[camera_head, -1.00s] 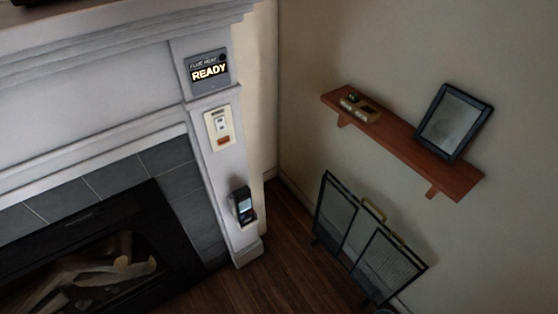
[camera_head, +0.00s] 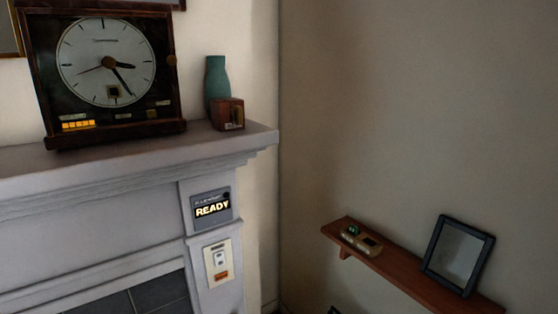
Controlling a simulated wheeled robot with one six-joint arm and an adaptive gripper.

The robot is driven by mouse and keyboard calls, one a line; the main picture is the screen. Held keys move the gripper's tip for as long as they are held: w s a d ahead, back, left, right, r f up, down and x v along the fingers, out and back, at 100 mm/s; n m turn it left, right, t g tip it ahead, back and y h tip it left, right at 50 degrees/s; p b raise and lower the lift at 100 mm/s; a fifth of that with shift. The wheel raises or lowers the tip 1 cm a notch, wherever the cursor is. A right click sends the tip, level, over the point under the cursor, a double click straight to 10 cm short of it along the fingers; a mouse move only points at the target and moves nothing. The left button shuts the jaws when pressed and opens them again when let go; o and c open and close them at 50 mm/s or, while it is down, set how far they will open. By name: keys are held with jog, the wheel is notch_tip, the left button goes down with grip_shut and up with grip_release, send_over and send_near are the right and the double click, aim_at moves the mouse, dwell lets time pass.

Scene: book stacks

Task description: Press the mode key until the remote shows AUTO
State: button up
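The remote is not in view now; a dark handset with a lit screen showed low on the fireplace pilaster in the earlier view, and that spot is now below the picture's lower edge. No display reading AUTO can be seen. A grey panel (camera_head: 211,207) on the pilaster is lit with the word READY. Below it is a cream wall plate (camera_head: 218,262) with a white switch and an orange label. My gripper is not in view.
A large dark clock (camera_head: 106,68) stands on the white mantel (camera_head: 120,162), beside a teal vase (camera_head: 216,86) and a small wooden box (camera_head: 228,114). At right, a wooden wall shelf (camera_head: 395,278) holds a small brassy object (camera_head: 361,240) and a black frame (camera_head: 458,256).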

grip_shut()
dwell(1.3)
